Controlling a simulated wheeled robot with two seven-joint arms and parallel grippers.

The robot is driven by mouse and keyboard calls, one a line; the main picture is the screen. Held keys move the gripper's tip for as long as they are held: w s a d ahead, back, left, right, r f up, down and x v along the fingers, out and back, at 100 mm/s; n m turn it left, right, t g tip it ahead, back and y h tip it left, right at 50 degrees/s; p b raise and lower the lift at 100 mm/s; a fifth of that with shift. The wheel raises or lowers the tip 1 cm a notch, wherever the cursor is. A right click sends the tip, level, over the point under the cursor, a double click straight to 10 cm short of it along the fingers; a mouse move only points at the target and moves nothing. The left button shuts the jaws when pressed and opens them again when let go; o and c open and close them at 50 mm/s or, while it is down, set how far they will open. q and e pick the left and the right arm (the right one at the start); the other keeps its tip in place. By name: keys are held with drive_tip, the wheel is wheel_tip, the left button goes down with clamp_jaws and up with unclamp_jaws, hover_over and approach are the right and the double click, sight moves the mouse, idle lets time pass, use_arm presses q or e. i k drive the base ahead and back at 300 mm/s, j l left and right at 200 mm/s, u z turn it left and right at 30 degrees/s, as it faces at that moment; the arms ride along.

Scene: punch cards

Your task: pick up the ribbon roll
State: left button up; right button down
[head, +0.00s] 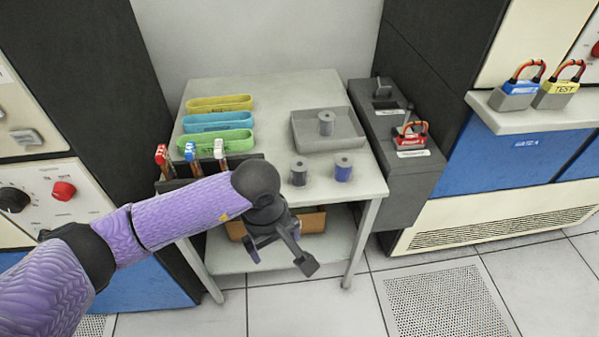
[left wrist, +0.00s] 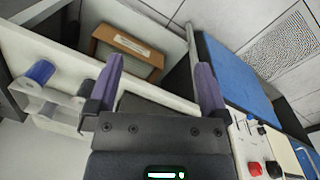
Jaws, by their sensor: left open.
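Three small rolls stand on the white table. One grey roll (head: 326,122) stands in the grey tray. A darker grey roll (head: 298,172) and a blue-banded roll (head: 343,168) stand upright near the table's front edge. I cannot tell from a label which is the ribbon roll. My left gripper (head: 282,259) is open and empty in front of the table, below its top edge and apart from the rolls. In the left wrist view its fingers (left wrist: 157,88) are spread, with the blue roll (left wrist: 40,72) off to the left. My right gripper is not in view.
A grey tray (head: 355,143) and yellow, blue and green trays (head: 212,143) rest on the table. A dark rack (head: 240,162) holds several tubes at left. A brown box (head: 312,221) sits on the lower shelf. A grey cabinet (head: 398,182) stands at right.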

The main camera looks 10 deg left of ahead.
sight(298, 166)
drive_tip(key=i, duration=1)
